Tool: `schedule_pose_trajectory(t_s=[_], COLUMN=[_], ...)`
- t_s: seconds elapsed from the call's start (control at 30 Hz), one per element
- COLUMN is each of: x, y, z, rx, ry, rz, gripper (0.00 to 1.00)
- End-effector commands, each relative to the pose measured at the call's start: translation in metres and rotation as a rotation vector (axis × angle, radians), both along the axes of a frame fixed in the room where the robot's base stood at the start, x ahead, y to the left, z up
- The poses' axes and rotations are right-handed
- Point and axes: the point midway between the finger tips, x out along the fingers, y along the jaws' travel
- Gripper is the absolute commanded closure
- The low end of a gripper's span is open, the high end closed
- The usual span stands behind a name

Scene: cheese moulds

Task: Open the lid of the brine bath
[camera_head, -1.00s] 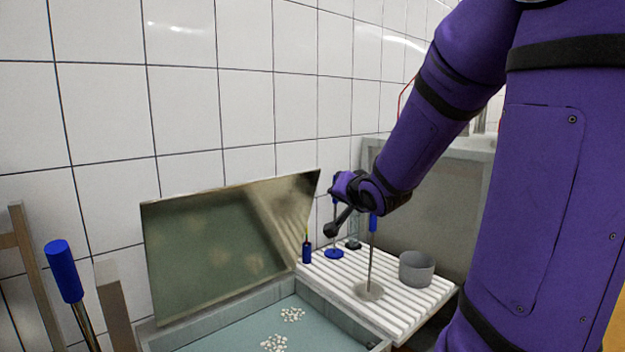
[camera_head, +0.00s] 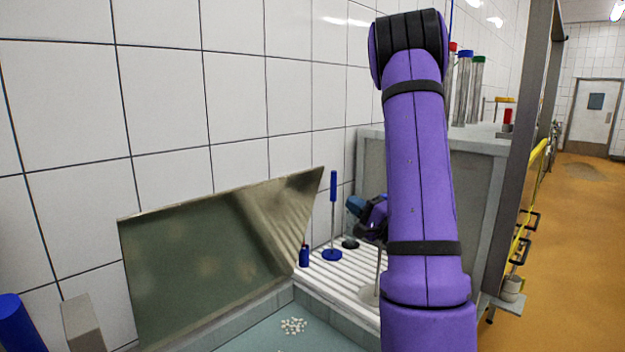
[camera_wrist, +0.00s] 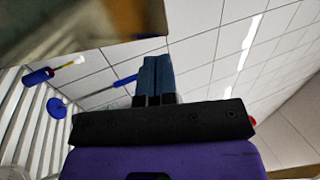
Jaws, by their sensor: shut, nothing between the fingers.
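The lid (camera_head: 205,265) of the brine bath stands raised and tilted back toward the tiled wall, with its upper edge high. The bath (camera_head: 335,315) below it is open and shows blue-green liquid with white lumps. My gripper (camera_head: 355,205) is to the right of the lid, above the slatted white board, apart from the lid in the head view. In the wrist view its two fingers (camera_wrist: 155,75) are together with nothing between them. A brownish panel at the upper left there looks like the lid. My arm hides part of the board.
On the slatted board (camera_head: 345,278) stand a blue-handled tool (camera_head: 333,215), a small blue bottle (camera_head: 304,256) and a thin metal rod (camera_head: 378,265) on a round base. A grey metal tank (camera_head: 480,190) stands behind my arm. Orange floor is clear at the right.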

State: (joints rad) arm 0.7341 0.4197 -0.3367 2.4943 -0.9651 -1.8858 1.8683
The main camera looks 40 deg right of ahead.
Motion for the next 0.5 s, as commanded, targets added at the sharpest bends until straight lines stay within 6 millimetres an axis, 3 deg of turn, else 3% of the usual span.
schedule_pose_trajectory(t_s=[0.17,0.5], x=[0.014,0.073], y=[0.001,0.004], z=[0.005,0.026], rx=[0.000,-0.002], ry=[-0.003,-0.004], rz=[0.006,0.006], gripper=[1.00,1.00])
